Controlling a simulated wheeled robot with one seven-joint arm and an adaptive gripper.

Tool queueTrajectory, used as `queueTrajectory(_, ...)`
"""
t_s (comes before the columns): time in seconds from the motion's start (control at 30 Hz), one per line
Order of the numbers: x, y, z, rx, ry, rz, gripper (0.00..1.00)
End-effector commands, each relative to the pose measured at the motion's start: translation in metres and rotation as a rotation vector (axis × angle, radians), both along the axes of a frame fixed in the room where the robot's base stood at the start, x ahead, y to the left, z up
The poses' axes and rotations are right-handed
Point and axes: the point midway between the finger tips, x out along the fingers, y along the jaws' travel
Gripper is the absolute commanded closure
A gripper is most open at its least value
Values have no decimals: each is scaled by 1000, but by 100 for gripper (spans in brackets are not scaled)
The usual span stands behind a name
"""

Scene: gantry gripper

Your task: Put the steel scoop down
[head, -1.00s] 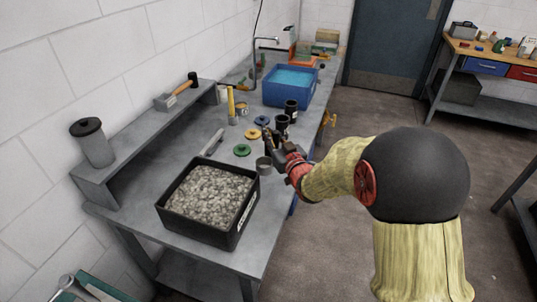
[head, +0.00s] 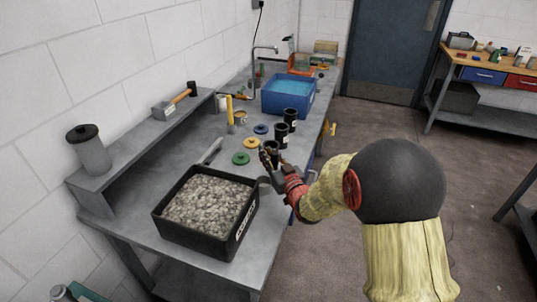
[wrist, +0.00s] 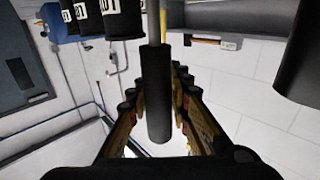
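My gripper (head: 268,157) is above the grey bench (head: 190,255), behind the black gravel tub (head: 246,222) and close to its right rear corner. In the wrist view my gripper (wrist: 158,95) has its fingers on both sides of a black handle (wrist: 157,100) with a thin steel rod at its end. It looks shut on this handle, which I take to be the steel scoop's. A small grey part, apparently the scoop's bowl (head: 264,182), shows below the gripper beside the tub. Much of the scoop is hidden, and I cannot tell whether it touches the bench.
Black jars (head: 290,117) stand in a row just behind my gripper. Green (head: 241,158), yellow (head: 251,142) and blue (head: 261,128) lids lie to their left. A pale bar (head: 211,150) lies behind the tub. A blue bin (head: 288,101) is farther back. A hammer (head: 165,110) lies on the shelf.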

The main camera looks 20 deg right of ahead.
Motion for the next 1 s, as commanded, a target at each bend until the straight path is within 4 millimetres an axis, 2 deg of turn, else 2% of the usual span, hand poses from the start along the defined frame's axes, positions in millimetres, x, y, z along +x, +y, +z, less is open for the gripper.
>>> queueTrajectory(0.2, 0, 0, 0, 0, 0, 0, 67)
queueTrajectory(0.6, -1, 0, 5, 0, 0, 0, 67)
queueTrajectory(0.77, -28, -4, 4, 1, 2, -1, 67)
queueTrajectory(1.0, -78, -12, 5, 0, 1, -2, 67)
